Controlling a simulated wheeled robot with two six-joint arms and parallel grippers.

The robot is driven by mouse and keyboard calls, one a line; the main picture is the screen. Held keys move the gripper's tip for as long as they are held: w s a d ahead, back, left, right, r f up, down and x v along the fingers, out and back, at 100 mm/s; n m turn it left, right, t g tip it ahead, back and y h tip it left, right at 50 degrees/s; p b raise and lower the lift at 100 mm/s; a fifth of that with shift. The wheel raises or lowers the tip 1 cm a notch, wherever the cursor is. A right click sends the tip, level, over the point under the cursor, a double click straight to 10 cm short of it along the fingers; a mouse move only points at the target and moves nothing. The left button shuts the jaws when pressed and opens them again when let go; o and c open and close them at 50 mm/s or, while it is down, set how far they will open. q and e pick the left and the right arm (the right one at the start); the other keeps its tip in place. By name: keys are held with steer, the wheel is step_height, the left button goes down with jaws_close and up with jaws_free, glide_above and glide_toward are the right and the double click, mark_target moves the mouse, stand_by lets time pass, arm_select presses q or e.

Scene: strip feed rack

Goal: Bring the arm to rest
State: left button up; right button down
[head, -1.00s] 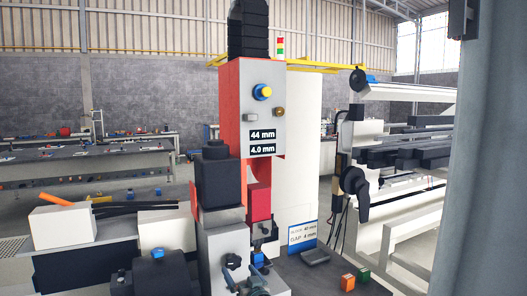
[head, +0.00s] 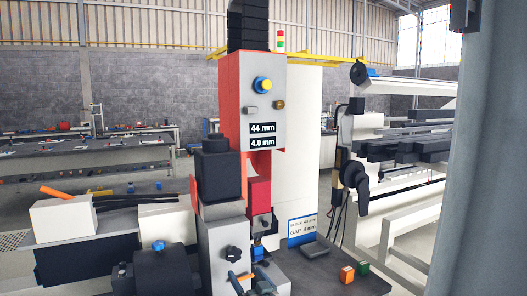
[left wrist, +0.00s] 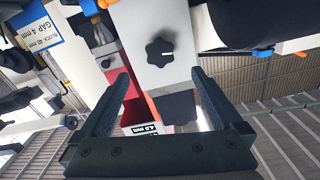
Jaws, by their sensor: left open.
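My left gripper (left wrist: 160,76) is open in the left wrist view, its two dark fingers spread with nothing held between them. It faces the front of the press-like feed machine, which appears upside down there. A black star knob (left wrist: 160,52) on a pale block lies beyond the fingertips, and it also shows in the head view (head: 233,254). I cannot clearly make out the left gripper in the head view. My right gripper is not recognisable in either view.
The red and grey machine head (head: 263,100) displays 44 mm and 4.0 mm. An orange block (head: 347,275) and a green block (head: 363,268) sit at right on the dark bench, near a flat grey tray (head: 314,250). A label card (head: 302,230) stands behind.

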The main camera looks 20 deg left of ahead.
stand_by(0.3)
arm_select(q)
steer(key=s+d+f+m+g+h+p, duration=0.35)
steer(key=s+d+f+g+h, duration=0.3)
steer(key=d+f, duration=0.45)
steer(key=s+d+f+m+g+h+p, duration=0.1)
steer(key=s+d+f+m+g+h, duration=0.1)
steer(key=s+d, duration=0.4)
steer(key=s+d+f+m+g+h+p, duration=0.1)
steer(key=s+d+f+m+g+h, duration=0.2)
steer(key=s+d+m, duration=0.3)
steer(key=s+d+h, duration=0.1)
steer(key=d, duration=0.4)
steer(key=shift+f, duration=0.2)
steer(key=shift+c, duration=0.3)
stand_by(0.7)
